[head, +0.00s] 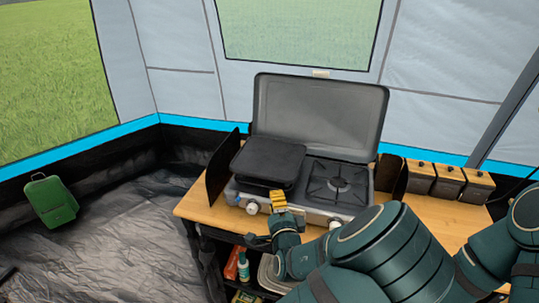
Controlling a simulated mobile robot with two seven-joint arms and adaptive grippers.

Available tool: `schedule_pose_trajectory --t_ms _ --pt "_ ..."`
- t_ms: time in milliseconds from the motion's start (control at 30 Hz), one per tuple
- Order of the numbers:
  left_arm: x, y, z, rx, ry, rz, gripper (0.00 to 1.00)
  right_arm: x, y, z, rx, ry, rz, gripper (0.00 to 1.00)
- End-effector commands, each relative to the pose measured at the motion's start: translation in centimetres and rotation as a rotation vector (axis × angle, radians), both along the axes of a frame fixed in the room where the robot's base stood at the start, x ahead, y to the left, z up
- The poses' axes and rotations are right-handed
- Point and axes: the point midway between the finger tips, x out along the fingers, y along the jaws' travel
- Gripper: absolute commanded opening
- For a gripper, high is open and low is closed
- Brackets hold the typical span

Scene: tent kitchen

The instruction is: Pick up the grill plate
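The grill plate (268,160) is a dark, flat, square plate. It lies over the left side of the camping stove (316,212), whose grey lid (318,115) stands open behind it. My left gripper (278,201), with yellow fingertips, is just in front of the stove's front edge, near the plate's front right corner. I see no hold on the plate, and the finger gap is too small to tell. My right gripper is not in view.
An open burner (337,184) is right of the plate. Dark windscreen panels flank the stove. Several dark canisters (449,181) stand at the right of the wooden table (205,205). A shelf below holds bottles (243,265). A green case (51,200) is at the far left.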

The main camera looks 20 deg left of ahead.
Motion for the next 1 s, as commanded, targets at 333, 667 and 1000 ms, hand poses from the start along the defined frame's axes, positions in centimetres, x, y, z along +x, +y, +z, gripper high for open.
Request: schedule_pose_trajectory --t_ms 333,667,1000 --pt "5.6 2.7 -0.2 -0.003 0.002 0.003 0.25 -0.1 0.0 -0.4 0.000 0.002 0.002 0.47" --pt "8.1 3.8 -0.2 -0.003 0.002 0.002 0.25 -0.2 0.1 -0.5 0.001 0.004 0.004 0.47" --pt "11.6 5.2 -0.4 -0.003 0.004 0.001 0.25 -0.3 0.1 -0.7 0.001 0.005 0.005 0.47"
